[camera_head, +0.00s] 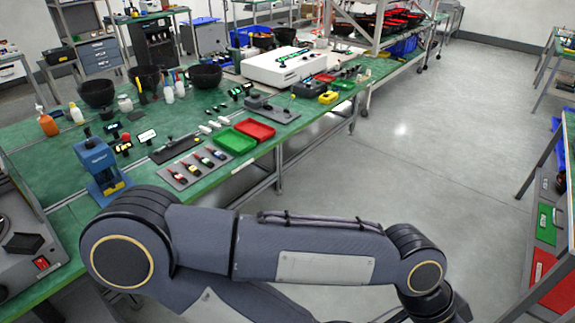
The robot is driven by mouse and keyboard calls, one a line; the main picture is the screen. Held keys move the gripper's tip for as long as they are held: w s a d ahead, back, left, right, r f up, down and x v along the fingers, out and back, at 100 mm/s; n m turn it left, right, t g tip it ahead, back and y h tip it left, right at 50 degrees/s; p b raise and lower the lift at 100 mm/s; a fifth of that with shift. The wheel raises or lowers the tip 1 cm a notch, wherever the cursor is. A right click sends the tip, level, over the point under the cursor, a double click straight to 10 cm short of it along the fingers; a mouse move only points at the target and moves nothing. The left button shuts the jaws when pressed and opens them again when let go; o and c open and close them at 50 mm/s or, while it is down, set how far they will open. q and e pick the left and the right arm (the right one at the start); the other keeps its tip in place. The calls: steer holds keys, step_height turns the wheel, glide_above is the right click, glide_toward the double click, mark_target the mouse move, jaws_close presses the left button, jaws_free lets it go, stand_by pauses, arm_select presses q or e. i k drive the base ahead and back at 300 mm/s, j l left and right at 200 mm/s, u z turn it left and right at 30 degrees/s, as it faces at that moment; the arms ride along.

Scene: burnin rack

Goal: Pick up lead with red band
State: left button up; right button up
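Several small leads lie in a row on a grey mat (170,167) on the green bench at the left. The lead at the near left end (177,176) shows red, and the one beside it (191,167) also looks reddish. The two towards the right end (211,158) look darker, with bluish parts. The bands are too small to tell apart surely. One of my arms crosses the lower part of the view, in front of the bench. Neither gripper shows in the frame.
A green tray (233,141) and a red tray (255,129) sit right of the mat. A blue press (100,168) stands to its left. A dark board (176,149) lies behind it. Black bowls (97,92) stand farther back. The floor right of the bench is clear.

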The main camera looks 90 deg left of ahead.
mark_target(181, 178)
steer(key=j+u, duration=0.15)
steer(key=u, duration=4.1)
steer(key=i+l+u, duration=0.35)
steer(key=i, duration=0.2)
steer(key=i+l+u, duration=0.4)
steer(key=i+l, duration=0.45)
steer(key=l, duration=0.25)
